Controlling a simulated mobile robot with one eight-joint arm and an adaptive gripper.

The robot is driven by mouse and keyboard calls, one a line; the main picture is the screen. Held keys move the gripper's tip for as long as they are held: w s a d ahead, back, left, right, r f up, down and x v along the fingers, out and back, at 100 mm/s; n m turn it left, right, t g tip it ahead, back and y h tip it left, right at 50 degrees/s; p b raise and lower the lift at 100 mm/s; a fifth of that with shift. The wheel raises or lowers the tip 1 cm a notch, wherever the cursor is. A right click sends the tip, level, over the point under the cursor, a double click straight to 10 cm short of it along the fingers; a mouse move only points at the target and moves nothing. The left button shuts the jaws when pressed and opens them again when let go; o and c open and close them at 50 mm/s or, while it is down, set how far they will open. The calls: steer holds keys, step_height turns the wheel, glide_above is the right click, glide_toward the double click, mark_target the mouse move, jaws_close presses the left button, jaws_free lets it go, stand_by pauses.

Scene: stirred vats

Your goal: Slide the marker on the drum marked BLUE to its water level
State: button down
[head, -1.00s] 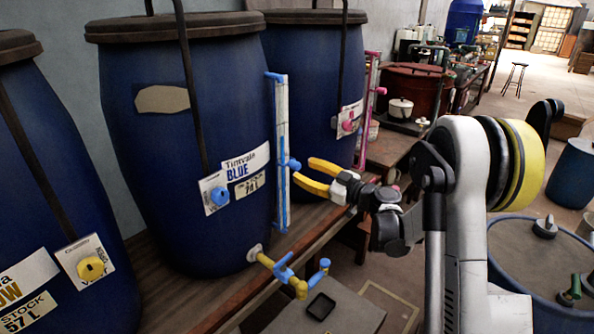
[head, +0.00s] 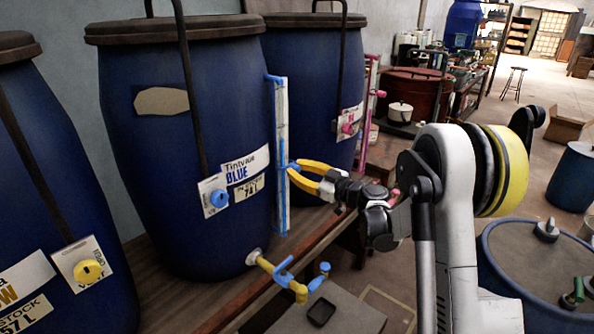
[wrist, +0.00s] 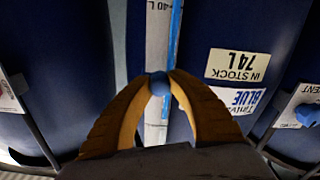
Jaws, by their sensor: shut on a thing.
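The drum marked BLUE (head: 150,110) stands on a wooden bench in the head view, with its label (head: 246,165) and a stock card reading 74 L. A white and blue level gauge (head: 281,130) runs up its right side. The blue marker (head: 293,166) sits on the gauge around mid-height. My gripper (head: 298,171) has its yellow fingers closed at the marker. In the wrist view the blue marker (wrist: 159,83) is between the fingertips, in front of the gauge strip (wrist: 156,40), where "40 L" is printed. I cannot make out the water level.
A yellow and blue tap (head: 285,277) juts out low from the drum. A drum with a yellow vent knob (head: 88,271) stands at left, and another with a pink gauge (head: 368,110) stands behind. A blue barrel (head: 545,270) is at lower right.

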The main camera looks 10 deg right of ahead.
steer(key=p, duration=0.5)
glide_toward(283, 137)
steer(key=x, duration=0.4)
steer(key=shift+w+a+r, duration=0.1)
steer(key=shift+a+r, duration=0.05)
steer(key=shift+r, duration=0.1)
steer(key=shift+f, duration=0.1)
steer(key=c, duration=1.2)
jaws_free()
steer(key=v, duration=1.2)
